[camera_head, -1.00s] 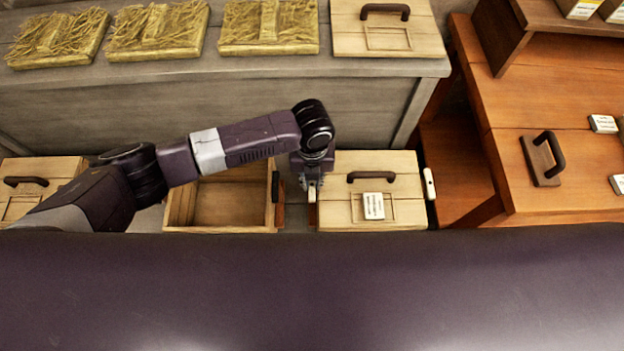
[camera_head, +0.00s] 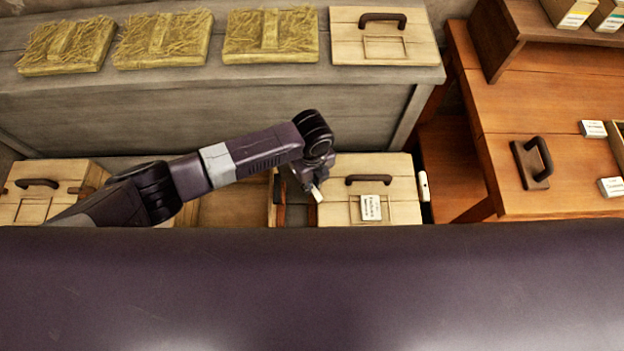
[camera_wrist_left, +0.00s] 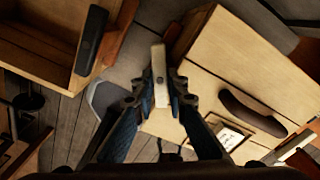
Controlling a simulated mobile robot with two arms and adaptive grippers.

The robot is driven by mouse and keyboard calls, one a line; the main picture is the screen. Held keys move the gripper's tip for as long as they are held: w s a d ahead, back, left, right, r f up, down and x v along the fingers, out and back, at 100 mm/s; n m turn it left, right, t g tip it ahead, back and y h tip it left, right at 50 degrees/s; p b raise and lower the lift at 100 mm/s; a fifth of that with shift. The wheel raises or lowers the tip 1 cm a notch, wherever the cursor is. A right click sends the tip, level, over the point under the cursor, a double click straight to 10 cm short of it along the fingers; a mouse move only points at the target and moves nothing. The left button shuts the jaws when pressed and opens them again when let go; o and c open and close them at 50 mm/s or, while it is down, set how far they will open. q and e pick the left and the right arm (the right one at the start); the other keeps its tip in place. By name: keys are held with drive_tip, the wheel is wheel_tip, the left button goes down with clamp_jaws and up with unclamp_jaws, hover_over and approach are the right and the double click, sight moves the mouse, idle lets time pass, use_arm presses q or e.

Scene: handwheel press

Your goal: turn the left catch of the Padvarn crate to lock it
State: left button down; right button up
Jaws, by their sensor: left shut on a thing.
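A pale wooden crate (camera_head: 402,204) with a dark arched handle and a white label on its lid stands right of my left gripper (camera_head: 309,189). The label is too small to read surely. The white left catch (camera_head: 317,195) is at the crate's left edge and looks tilted in the head view. In the left wrist view my left gripper (camera_wrist_left: 160,92) is shut on the catch (camera_wrist_left: 159,68), beside the crate's lid (camera_wrist_left: 225,55). The fingers hide part of the catch. The white right catch (camera_head: 424,187) stands upright at the crate's right edge. My right gripper is not in view.
An open wooden crate (camera_wrist_left: 25,50) with a dark handle lies left of the gripper, partly behind my arm in the head view. A grey bench (camera_head: 215,110) with straw pads (camera_head: 165,40) stands behind. An orange-brown table (camera_head: 500,95) is at right.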

use_arm(q)
drive_tip(key=n+p, duration=0.1)
drive_tip(key=n, duration=0.2)
drive_tip(key=n+p, duration=0.2)
drive_tip(key=n, duration=0.1)
drive_tip(key=shift+r+n+p, duration=0.2)
drive_tip(key=shift+n+p, duration=0.1)
drive_tip(key=n+p, duration=0.2)
drive_tip(key=n, duration=0.3)
drive_tip(key=shift+f, duration=0.1)
idle(0.3)
drive_tip(key=c, duration=1.9)
unclamp_jaws()
drive_tip(key=shift+c, duration=0.2)
wheel_tip(320, 180, up, 12)
